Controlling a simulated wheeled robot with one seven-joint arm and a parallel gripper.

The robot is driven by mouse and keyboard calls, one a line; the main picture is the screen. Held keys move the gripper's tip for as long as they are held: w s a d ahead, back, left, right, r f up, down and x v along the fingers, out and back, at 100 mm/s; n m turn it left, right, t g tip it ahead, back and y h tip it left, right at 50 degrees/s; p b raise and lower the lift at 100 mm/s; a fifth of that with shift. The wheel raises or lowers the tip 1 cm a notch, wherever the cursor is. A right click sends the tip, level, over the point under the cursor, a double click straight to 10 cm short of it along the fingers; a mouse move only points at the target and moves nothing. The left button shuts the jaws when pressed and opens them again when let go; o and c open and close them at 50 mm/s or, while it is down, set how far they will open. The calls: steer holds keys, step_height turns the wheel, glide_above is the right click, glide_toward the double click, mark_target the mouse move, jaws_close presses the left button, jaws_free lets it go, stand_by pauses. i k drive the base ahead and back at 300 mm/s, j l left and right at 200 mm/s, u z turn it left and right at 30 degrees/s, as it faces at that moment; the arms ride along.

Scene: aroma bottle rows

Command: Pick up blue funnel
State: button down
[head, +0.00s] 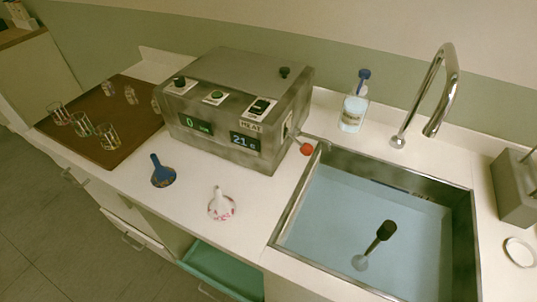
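The blue funnel (161,172) is on the white counter, in front of the grey heating device, with its narrow stem pointing up and its wide mouth down. It appears to rest on or over a dark round patch, whose nature I cannot tell. A white funnel with reddish marks (221,205) stands to its right, also stem up. My gripper is not in the head view, so its position and state do not show.
The heating device (236,104) stands close behind the funnels. Several glasses stand on a brown board (76,110) at left. A water-filled sink (335,276), holding a dark-handled tool (380,237), is at right. An open green drawer (222,272) juts out below the counter.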

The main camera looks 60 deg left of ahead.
mark_target(162, 176)
steer(key=u, duration=2.7)
steer(key=i+j, duration=0.15)
steer(key=j, duration=0.15)
steer(key=i+j, duration=0.1)
steer(key=j, duration=0.2)
steer(key=i+j, duration=0.15)
steer(key=j, duration=0.15)
steer(key=i+j, duration=0.15)
steer(key=j, duration=0.15)
steer(key=j+z, duration=0.1)
steer(key=z, duration=0.4)
steer(key=j+z, duration=0.1)
steer(key=z, duration=0.4)
steer(key=j+z, duration=0.1)
steer(key=z, duration=0.35)
steer(key=j+z, duration=0.15)
steer(key=z, duration=0.35)
